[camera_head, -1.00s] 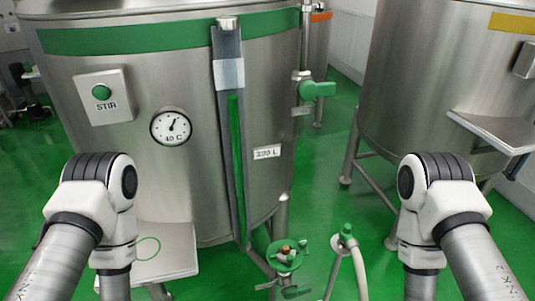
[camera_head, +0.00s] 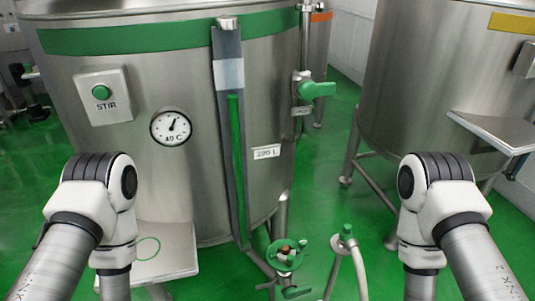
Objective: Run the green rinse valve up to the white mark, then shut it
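The green valve handle (camera_head: 317,90) sits on the pipe at the right side of the steel tank (camera_head: 190,190) and points right. A sight gauge (camera_head: 229,170) runs down the tank's front. Its green column (camera_head: 236,150) reaches up to near the lower edge of the white mark (camera_head: 229,75), with a small dark gap between. Both my arms come in from the bottom corners. Neither gripper shows; both are outside the picture, and no gripper is at the valve.
A STIR button box (camera_head: 102,94) and a dial (camera_head: 171,128) are on the tank. A shelf (camera_head: 165,262) stands low left. A green handwheel (camera_head: 287,255) and a hose (camera_head: 345,250) are below. A second tank (camera_head: 420,90) stands right.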

